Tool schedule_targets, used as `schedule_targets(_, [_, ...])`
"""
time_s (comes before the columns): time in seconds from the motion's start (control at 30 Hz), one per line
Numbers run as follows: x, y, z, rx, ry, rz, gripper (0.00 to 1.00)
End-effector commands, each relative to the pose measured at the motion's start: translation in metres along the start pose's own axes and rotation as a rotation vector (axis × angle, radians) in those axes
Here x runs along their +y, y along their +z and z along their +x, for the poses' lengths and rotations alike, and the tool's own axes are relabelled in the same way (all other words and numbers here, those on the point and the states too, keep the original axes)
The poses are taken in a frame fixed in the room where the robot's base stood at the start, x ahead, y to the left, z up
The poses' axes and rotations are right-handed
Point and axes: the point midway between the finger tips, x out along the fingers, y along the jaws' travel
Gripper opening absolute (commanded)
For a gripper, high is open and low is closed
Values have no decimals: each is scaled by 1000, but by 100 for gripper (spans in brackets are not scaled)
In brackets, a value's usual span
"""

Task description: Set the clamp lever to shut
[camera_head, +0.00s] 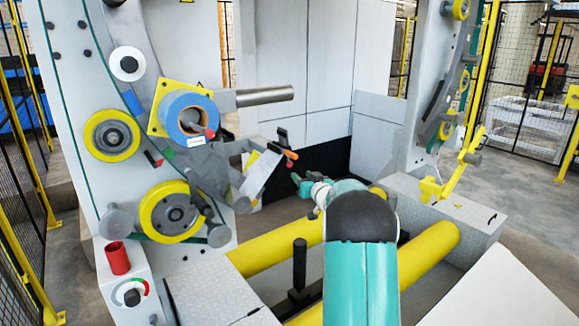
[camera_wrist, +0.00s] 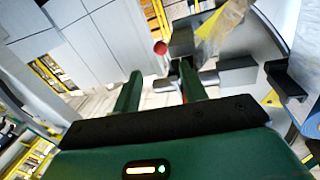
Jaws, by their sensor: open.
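The clamp lever appears to be the short lever with an orange-red handle (camera_head: 291,155) on a grey bracket in the middle of the head view. What looks like its round red end (camera_wrist: 160,47) shows just beyond the fingertips in the wrist view, beside a grey block (camera_wrist: 181,41). My gripper (camera_head: 298,183), with green fingers, is just below and right of the handle in the head view. In the wrist view my gripper (camera_wrist: 161,72) is open, with nothing clearly held between its fingers. I cannot tell whether a finger touches the lever's bracket.
A blue-ringed roll (camera_head: 187,116) on a yellow plate and a grey bar (camera_head: 264,96) stand above left of the lever. Yellow rollers (camera_head: 278,246) lie below my arm. A control box with a red cylinder (camera_head: 118,258) is at lower left. Grey panels stand behind.

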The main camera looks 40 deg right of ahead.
Motion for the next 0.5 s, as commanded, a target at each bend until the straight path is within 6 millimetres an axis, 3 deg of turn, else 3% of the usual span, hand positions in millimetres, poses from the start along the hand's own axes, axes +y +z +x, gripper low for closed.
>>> schedule_targets(0.1, [-1, 1, 24, 0, -2, -1, 43])
schedule_targets(0.5, [-1, 1, 87, 0, 0, -2, 43])
